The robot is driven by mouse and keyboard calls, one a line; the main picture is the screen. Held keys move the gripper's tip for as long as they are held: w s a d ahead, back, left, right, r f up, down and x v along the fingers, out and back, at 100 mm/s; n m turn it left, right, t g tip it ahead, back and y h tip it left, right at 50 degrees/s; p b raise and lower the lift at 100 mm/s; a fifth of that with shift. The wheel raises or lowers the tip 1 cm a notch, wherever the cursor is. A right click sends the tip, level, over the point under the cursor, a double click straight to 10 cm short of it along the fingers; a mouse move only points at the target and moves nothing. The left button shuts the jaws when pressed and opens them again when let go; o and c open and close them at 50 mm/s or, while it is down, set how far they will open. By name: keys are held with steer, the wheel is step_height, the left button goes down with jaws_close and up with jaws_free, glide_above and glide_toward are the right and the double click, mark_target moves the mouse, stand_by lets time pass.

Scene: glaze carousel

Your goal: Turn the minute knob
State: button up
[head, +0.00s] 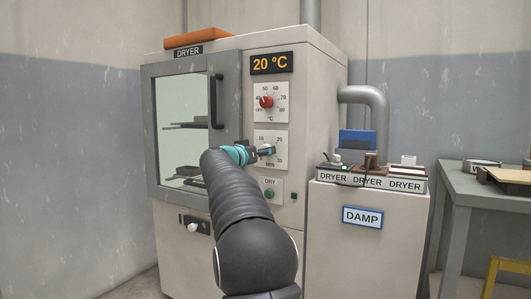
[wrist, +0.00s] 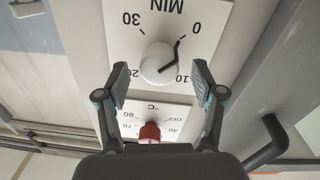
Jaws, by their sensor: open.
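The minute knob (wrist: 157,64) is a round white knob with a black pointer on a white plate marked MIN (wrist: 147,20). The wrist view shows the plate upside down. The pointer slants toward the 0 side of the scale, between 0 and 10. My gripper (wrist: 160,82) is open, with one finger on each side of the knob in the picture and nothing held. I cannot tell how far the fingertips are from the plate. In the head view my gripper (head: 262,152) is in front of the minute plate (head: 284,137) and hides the knob.
On the dryer (head: 325,100), the red temperature knob (head: 266,101) is above the minute plate, under a display (head: 271,63) reading 20 °C. A green DRY button (head: 269,193) is below. The door handle (head: 216,101) juts out at left. A DAMP cabinet (head: 362,245) stands at right.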

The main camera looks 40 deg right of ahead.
steer(key=shift+x, duration=1.4)
steer(key=c, duration=1.1)
steer(key=shift+c, duration=0.2)
steer(key=shift+r+p, duration=0.1)
steer(key=shift+p, duration=0.35)
